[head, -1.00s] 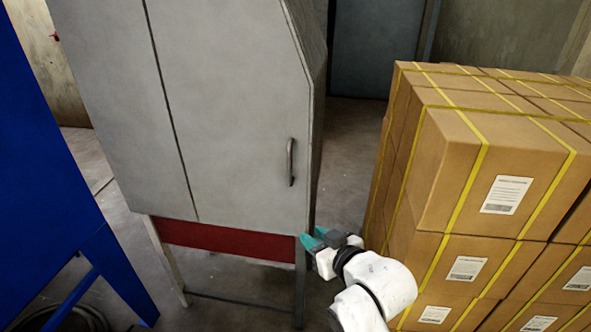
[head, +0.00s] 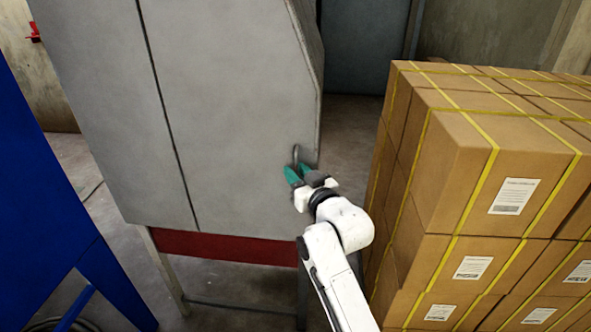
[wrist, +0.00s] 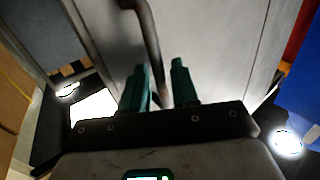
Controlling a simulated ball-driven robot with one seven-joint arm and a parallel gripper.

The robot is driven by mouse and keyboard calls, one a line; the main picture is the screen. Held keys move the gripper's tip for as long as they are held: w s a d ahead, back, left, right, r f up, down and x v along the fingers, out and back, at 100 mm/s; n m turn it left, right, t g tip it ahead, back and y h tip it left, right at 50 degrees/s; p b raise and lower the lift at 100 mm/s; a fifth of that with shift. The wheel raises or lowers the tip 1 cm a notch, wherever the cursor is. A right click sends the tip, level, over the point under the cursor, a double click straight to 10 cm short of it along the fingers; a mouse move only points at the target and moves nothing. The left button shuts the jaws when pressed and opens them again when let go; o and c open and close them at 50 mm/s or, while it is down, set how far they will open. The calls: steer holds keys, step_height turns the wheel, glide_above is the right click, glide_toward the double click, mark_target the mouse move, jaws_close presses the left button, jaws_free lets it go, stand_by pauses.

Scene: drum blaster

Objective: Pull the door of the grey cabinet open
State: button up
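The grey cabinet (head: 90,110) stands on legs, with its door (head: 230,110) on the right part of the front. The door looks closed. A dark metal handle (head: 296,154) sits near the door's right edge; in the wrist view the bent handle (wrist: 151,38) runs down between my fingers. My gripper (head: 298,174) is at the handle's lower part.
A stack of strapped cardboard boxes (head: 455,190) stands close on the right of my arm. A blue structure (head: 40,180) stands at the left. A red panel (head: 225,247) runs under the cabinet door. Some floor shows between cabinet and boxes.

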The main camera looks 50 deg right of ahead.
steer(key=shift+w+d, duration=0.2)
steer(key=shift+w, duration=0.25)
jaws_close()
stand_by(0.3)
